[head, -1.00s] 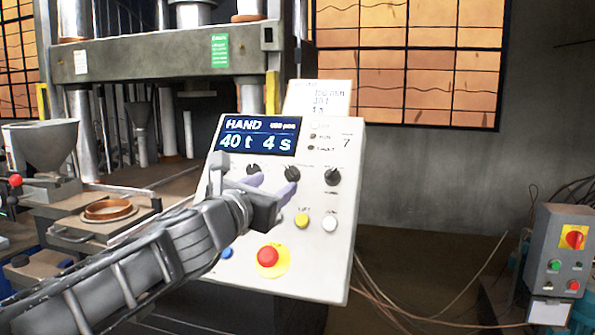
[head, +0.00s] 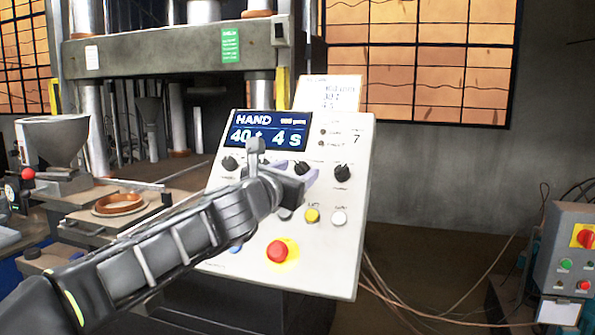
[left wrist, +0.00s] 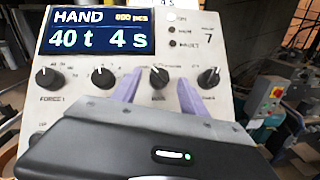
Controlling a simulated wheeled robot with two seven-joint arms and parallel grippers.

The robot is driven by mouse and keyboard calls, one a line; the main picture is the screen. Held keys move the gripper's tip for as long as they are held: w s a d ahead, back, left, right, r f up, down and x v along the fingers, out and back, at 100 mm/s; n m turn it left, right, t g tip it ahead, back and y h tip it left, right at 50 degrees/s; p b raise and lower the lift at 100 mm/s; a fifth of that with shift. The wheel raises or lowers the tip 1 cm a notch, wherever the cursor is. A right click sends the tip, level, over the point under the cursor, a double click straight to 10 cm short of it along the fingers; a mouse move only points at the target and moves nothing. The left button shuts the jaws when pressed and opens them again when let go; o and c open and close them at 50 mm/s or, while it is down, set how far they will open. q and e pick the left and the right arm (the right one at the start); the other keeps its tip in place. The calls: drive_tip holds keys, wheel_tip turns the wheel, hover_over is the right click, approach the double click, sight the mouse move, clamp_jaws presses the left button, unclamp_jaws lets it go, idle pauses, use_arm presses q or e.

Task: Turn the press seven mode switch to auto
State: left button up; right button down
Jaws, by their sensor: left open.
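The control panel of press seven (head: 200,258) is tilted and pale, with a "7" at its upper right. Its display (head: 265,131) reads HAND, 40 t, 4 s; it also shows in the left wrist view (left wrist: 97,31). Black knobs stand in a row below it. My left gripper (head: 295,171) is open, its two purple fingers on either side of the third knob from the left (left wrist: 160,74). I cannot tell whether they touch it. The rightmost knob (left wrist: 208,78) is clear of the fingers.
A red emergency button (head: 278,251) on a yellow ring, a yellow button (head: 312,215) and a white button (head: 339,217) sit lower on the panel. A grey box with a red switch (head: 585,236) stands at right. The press frame (head: 160,52) is behind.

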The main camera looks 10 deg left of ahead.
use_arm(q)
drive_tip(key=shift+w+d, duration=0.1)
drive_tip(key=shift+w, duration=0.3)
drive_tip(key=shift+c, duration=0.4)
clamp_jaws()
